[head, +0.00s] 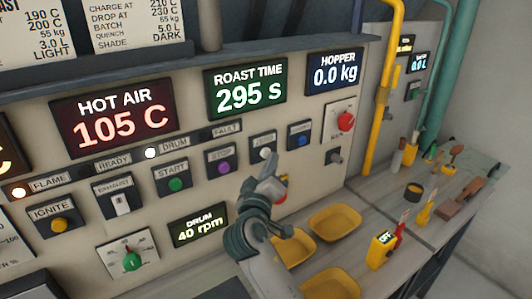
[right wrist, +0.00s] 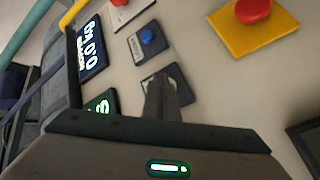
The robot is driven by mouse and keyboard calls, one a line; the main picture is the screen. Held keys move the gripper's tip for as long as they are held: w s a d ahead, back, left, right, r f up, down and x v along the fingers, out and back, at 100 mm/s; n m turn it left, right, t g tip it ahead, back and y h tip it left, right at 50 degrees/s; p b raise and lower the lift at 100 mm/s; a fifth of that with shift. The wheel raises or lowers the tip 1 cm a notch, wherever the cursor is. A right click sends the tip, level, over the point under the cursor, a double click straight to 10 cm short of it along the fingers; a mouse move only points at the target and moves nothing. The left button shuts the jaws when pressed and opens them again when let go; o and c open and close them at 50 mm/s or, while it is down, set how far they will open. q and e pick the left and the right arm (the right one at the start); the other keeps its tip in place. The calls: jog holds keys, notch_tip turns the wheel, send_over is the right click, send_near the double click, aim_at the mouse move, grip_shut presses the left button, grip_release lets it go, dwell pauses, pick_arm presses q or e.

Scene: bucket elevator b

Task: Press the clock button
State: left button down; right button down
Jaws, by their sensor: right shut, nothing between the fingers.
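The labels over the white and blue ones are too small to read, so I cannot tell for sure which is the clock button. My right gripper (head: 269,166) is shut and empty, just below the white button. In the right wrist view its fingers (right wrist: 165,92) overlap the white button's dark plate (right wrist: 178,76), beside the blue button (right wrist: 148,37). Contact cannot be told. My left gripper is not in view.
A red button on a yellow plate (right wrist: 268,28) is close by, partly hidden behind my gripper in the head view. The roast time display (head: 247,88) reads 295 S. Yellow trays (head: 335,222) stand on the counter below. A red knob (head: 345,122) is to the right.

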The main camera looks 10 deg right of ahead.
jog(key=shift+w+a, duration=0.15)
jog(key=shift+w, duration=0.25)
dwell(0.5)
jog(key=shift+s, duration=0.15)
jog(key=shift+s+d, duration=0.3)
jog(key=shift+s, duration=0.45)
jog(key=shift+s, duration=0.1)
jog(key=shift+s+d+p, duration=0.35)
jog(key=shift+s, duration=0.55)
jog(key=shift+s+d+p, duration=0.3)
jog(key=shift+s+d, duration=0.05)
jog(key=shift+s, duration=0.6)
jog(key=shift+s+d+p, duration=0.35)
jog(key=shift+s, duration=0.55)
jog(key=shift+f, duration=0.1)
